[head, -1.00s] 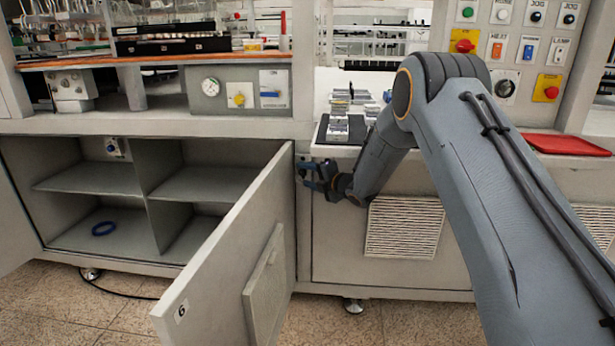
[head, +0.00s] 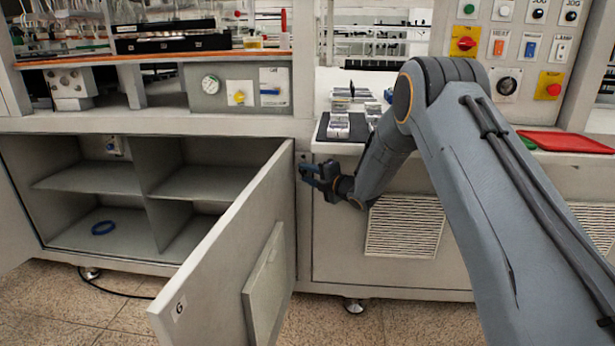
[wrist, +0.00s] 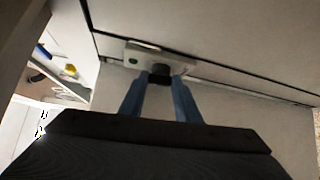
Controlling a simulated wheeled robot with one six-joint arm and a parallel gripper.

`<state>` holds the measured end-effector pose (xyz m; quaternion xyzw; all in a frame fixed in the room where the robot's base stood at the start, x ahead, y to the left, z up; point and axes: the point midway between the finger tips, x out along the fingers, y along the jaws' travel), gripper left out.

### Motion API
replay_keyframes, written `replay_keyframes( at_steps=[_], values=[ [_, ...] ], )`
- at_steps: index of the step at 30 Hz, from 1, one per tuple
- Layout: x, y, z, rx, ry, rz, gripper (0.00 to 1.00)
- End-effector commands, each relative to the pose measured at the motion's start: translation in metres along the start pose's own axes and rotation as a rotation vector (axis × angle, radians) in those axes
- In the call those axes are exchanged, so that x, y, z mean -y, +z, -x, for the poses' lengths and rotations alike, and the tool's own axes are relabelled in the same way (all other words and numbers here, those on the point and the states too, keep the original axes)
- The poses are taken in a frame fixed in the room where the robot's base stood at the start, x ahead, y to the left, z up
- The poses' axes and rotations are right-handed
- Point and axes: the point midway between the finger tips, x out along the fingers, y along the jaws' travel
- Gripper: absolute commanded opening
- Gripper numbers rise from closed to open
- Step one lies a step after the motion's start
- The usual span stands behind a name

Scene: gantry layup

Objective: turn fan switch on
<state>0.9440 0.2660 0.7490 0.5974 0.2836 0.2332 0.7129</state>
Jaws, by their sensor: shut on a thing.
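A pale box (wrist: 137,57) with a green spot and a dark knob (wrist: 157,69) is in the wrist view, set at a panel edge. My gripper (wrist: 159,79) has its two blue fingers on either side of the knob and is shut on it. In the head view my gripper (head: 308,174) is at the cabinet front, just right of the open door, and hides most of what it holds.
The open cabinet door (head: 232,240) stands out close to the left of my gripper. A vent grille (head: 404,226) is at lower right.

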Motion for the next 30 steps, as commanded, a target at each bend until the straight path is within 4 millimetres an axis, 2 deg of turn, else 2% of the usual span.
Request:
replay_keyframes(
  at_steps=[9, 30],
  values=[
    [0.011, -0.001, -0.002, -0.001, 0.186, -0.187, 0.07],
    [0.019, -0.006, -0.006, -0.002, 0.599, -0.601, 0.07]
  ],
)
